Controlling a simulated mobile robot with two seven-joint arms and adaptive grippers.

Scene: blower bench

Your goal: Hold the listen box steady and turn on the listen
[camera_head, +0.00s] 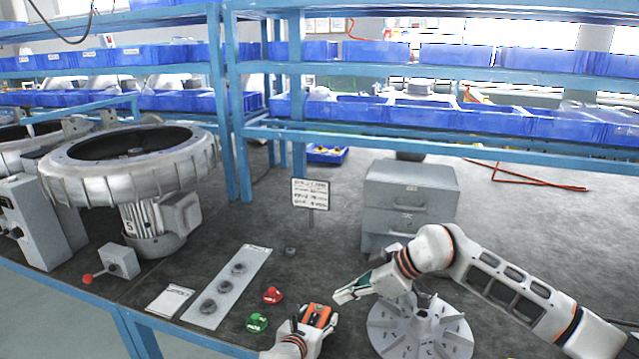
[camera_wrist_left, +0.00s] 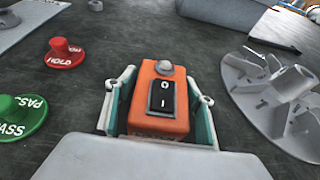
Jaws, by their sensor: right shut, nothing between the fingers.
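The listen box is a small orange block (camera_head: 316,313) on the bench near its front edge. In the left wrist view the listen box (camera_wrist_left: 160,100) shows a black rocker switch (camera_wrist_left: 162,97) marked 0 and I, and a small grey knob at its far end. My left gripper (camera_head: 315,318) has a finger along each side of the box and is shut on it; its fingers also show in the left wrist view (camera_wrist_left: 160,112). My right gripper (camera_head: 343,297) is shut and empty, just right of the box and apart from it.
A grey finned disc (camera_head: 425,335) stands right of the box, under my right arm. Red HOLD (camera_head: 272,296) and green PASS (camera_head: 257,322) knobs lie to the left. A grey drawer cabinet (camera_head: 408,195) and a sign (camera_head: 310,194) stand behind.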

